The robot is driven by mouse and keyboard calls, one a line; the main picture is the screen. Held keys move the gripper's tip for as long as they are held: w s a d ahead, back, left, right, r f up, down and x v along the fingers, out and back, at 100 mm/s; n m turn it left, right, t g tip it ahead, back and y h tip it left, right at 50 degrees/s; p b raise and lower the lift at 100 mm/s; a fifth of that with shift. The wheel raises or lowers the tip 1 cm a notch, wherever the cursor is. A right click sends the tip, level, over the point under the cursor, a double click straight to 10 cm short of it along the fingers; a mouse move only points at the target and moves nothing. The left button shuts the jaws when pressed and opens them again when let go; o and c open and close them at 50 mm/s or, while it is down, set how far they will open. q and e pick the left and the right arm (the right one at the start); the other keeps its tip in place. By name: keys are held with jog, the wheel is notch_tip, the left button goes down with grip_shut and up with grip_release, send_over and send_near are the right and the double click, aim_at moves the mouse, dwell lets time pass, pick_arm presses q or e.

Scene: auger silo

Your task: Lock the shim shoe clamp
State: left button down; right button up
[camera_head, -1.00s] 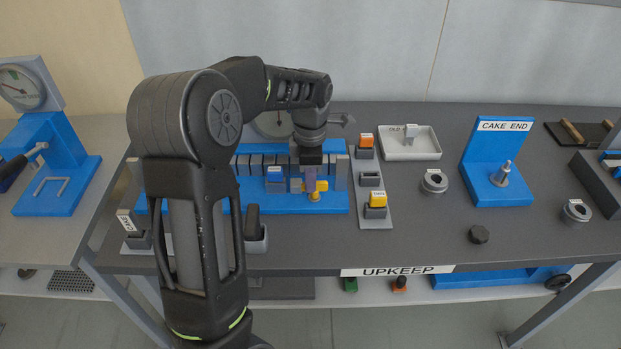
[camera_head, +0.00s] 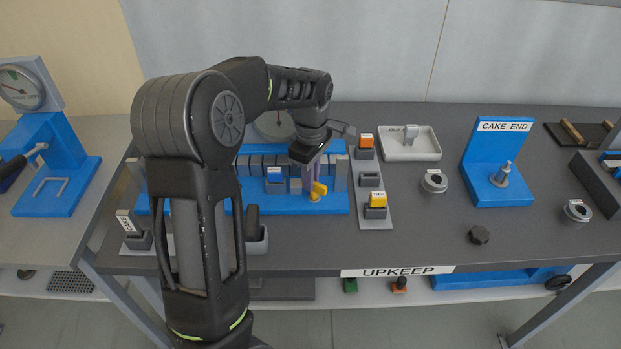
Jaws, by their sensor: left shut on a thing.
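The shim shoe clamp shows as a small yellow lever (camera_head: 318,190) near the right end of a blue fixture (camera_head: 335,207) on the dark bench. A row of grey shim blocks (camera_head: 256,162) stands along this fixture. My left gripper (camera_head: 314,184) reaches down from above, with its wrist tilted. It is shut on the yellow lever, and its fingers hide part of the lever. My left arm covers the left part of the fixture. My right gripper is not in view.
A grey strip with orange (camera_head: 366,141) and yellow (camera_head: 377,199) topped blocks lies just right of the fixture. A white tray (camera_head: 437,153), a metal ring (camera_head: 433,182) and the blue CAKE END stand (camera_head: 488,150) are further right.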

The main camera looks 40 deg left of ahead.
pick_arm(q)
jog(key=m, duration=0.6)
jog(key=shift+w+m, duration=0.3)
jog(key=m, duration=0.5)
jog(key=shift+w+d, duration=0.15)
jog(key=shift+d, duration=0.05)
jog(key=c, duration=1.5)
grip_release()
jog(key=shift+r+b, duration=0.1)
jog(key=shift+b, duration=0.2)
notch_tip(320, 180, up, 8)
jog(key=shift+f+b, duration=0.15)
jog(key=shift+b, duration=0.2)
